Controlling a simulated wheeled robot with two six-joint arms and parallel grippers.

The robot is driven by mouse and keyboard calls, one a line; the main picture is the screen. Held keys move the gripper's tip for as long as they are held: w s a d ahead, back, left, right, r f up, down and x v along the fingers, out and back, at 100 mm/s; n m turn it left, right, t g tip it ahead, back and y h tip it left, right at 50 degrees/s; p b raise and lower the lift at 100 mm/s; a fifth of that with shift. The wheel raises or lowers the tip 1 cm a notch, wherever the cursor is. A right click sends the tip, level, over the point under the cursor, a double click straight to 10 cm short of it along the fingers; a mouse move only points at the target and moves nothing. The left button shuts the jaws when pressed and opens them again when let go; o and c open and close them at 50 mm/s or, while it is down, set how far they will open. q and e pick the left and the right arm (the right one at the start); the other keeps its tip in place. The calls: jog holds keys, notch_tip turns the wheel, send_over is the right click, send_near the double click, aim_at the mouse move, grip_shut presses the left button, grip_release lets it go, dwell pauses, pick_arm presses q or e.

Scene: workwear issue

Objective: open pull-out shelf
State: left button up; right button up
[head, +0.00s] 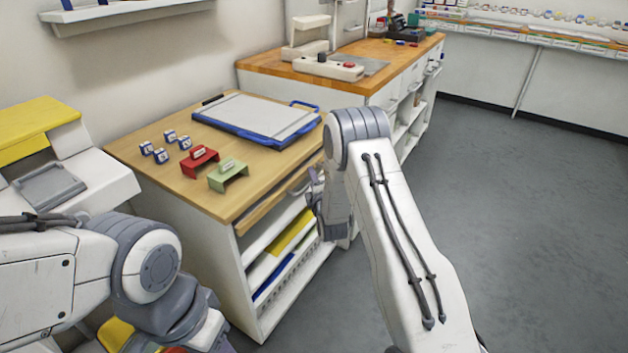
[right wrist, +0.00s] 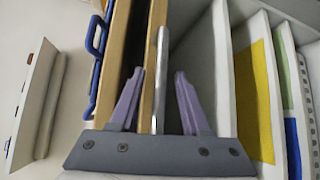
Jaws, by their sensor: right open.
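The pull-out shelf (head: 259,214) is a thin wooden board just under the cabinet's wooden top in the head view, and it looks pushed in. In the right wrist view its wooden edge (right wrist: 152,45) runs up the picture beside a grey bar handle (right wrist: 161,70). My right gripper (head: 316,190) is at the cabinet's front, partly hidden by its own arm. In the right wrist view its purple fingers (right wrist: 158,100) are open, one on each side of the handle.
The cabinet top (head: 150,152) carries a blue-edged board (head: 255,118), a red stand (head: 199,160), a green stand (head: 230,174) and several small boxes. Open compartments below hold yellow and blue items. The grey floor (head: 520,220) at right is clear.

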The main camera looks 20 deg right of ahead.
grip_shut()
dwell(1.4)
